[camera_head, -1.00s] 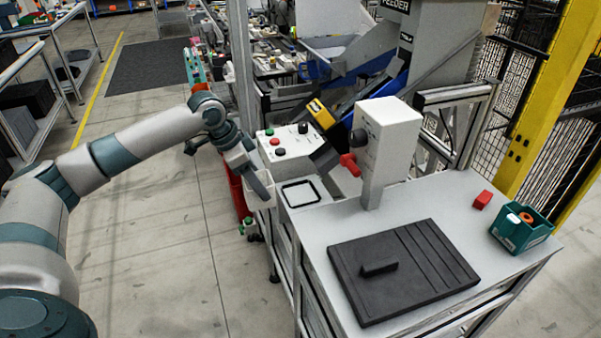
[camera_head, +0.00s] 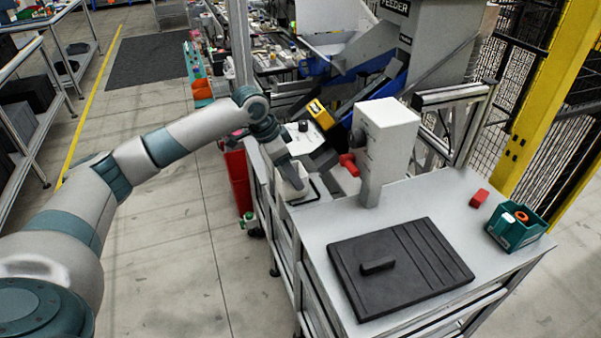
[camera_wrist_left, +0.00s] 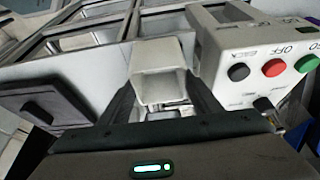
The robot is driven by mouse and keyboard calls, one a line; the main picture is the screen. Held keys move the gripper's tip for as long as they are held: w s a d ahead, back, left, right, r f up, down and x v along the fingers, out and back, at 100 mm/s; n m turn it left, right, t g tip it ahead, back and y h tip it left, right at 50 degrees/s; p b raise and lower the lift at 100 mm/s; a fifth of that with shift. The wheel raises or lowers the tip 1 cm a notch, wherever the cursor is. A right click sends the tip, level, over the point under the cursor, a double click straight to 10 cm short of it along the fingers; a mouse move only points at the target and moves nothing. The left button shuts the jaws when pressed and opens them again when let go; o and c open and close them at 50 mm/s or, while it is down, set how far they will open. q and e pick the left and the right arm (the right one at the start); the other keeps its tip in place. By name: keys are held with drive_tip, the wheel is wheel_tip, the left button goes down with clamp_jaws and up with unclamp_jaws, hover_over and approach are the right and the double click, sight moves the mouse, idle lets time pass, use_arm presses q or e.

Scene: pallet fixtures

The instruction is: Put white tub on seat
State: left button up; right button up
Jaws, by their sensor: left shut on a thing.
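The white tub (camera_head: 296,183) is in the jaws of my left gripper (camera_head: 288,176), over the left end of the work table. The seat, a black square outline (camera_head: 318,190) on that table, is partly hidden behind the tub and gripper. I cannot tell whether the tub touches it. In the left wrist view the open-topped tub (camera_wrist_left: 159,70) sits between the two dark fingers of the left gripper (camera_wrist_left: 160,98). My right gripper is not in view.
A control box (camera_wrist_left: 262,62) with black, red and green buttons stands close beside the tub. A black board (camera_head: 420,265), a red block (camera_head: 479,198) and a green bin (camera_head: 520,238) occupy the table's right part.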

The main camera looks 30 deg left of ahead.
sight(300, 173)
use_arm(q)
drive_tip(key=shift+w+d+r+p, duration=0.15)
drive_tip(key=shift+w+d+p, duration=0.25)
drive_tip(key=shift+w+d, duration=0.65)
drive_tip(key=shift+a+f+p, duration=0.1)
drive_tip(key=shift+f+p, duration=0.2)
drive_tip(key=shift+f, duration=0.6)
drive_tip(key=shift+s, duration=0.1)
drive_tip(key=o, duration=1)
drive_tip(key=shift+f, duration=0.1)
drive_tip(key=shift+o, duration=0.2)
